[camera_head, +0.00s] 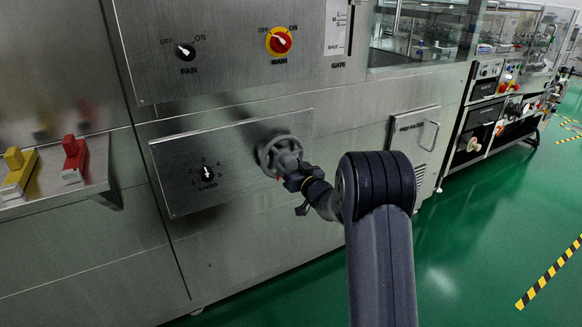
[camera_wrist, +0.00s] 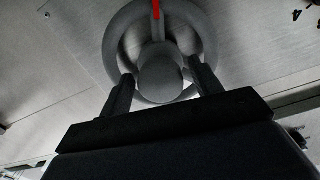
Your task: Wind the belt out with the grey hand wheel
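The grey hand wheel (camera_head: 264,158) is a round spoked wheel on the lower steel panel, right of the speed dial. In the wrist view, the wheel (camera_wrist: 116,35) fills the top middle, with a round hub (camera_wrist: 160,80) and a red mark (camera_wrist: 156,9) at the top. My gripper (camera_head: 287,173) is at the wheel's lower right in the head view. In the wrist view, its two fingers (camera_wrist: 162,72) stand apart, one on each side of the hub, with gaps beside it. Whether a fingertip touches the rim or spokes I cannot tell. No belt can be made out.
The speed dial (camera_head: 207,173) is on the same panel. Above are the black fan switch (camera_head: 185,51), the red and yellow main switch (camera_head: 279,41) and the gate slot (camera_head: 350,30). A shelf at left holds yellow (camera_head: 15,160) and red (camera_head: 73,152) pieces. Green floor (camera_head: 470,235) is clear at right.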

